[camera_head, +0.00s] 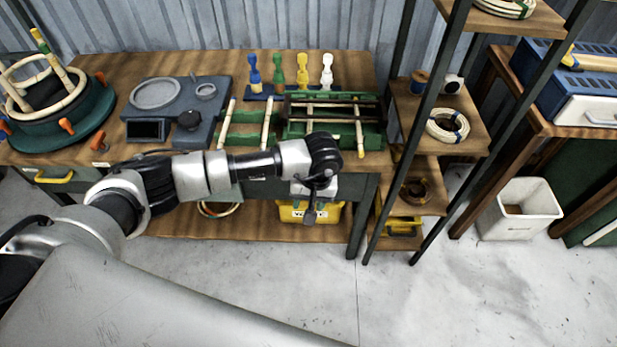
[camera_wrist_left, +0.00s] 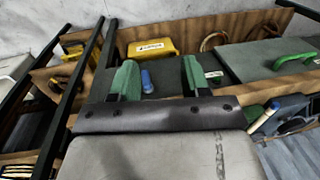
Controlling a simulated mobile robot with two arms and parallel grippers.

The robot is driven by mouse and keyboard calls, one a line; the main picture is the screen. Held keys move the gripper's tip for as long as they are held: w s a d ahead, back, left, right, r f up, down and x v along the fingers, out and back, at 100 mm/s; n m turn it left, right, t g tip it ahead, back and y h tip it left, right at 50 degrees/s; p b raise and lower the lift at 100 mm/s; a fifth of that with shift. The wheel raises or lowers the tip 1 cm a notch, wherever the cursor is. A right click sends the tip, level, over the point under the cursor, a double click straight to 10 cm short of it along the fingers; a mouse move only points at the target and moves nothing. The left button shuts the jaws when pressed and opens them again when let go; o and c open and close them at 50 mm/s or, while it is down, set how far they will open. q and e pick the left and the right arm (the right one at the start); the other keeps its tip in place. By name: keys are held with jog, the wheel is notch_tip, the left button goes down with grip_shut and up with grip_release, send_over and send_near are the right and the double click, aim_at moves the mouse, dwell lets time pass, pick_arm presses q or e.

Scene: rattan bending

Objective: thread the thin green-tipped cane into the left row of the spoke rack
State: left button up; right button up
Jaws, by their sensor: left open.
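A cane with a blue tip (camera_head: 231,110) leans there. My left gripper (camera_head: 312,212) hangs in front of the bench's front edge, pointing down, apart from the canes. In the left wrist view its green fingers (camera_wrist_left: 156,78) are spread and empty. My right gripper is not in view.
A green tray (camera_head: 375,140) with canes sits at the bench's right. Several coloured bottle-shaped pieces (camera_head: 302,72) stand behind. A dark-posted shelf (camera_head: 455,125) adjoins the bench. A yellow box (camera_wrist_left: 150,47) sits on the lower shelf. A white bin (camera_head: 522,210) stands on otherwise clear floor.

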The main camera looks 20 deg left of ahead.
pick_arm(q)
notch_tip(320, 180, up, 6)
jog(key=s+p, duration=0.2)
jog(key=p, duration=0.3)
jog(key=shift+d+r, duration=0.2)
jog(key=shift+d, duration=0.1)
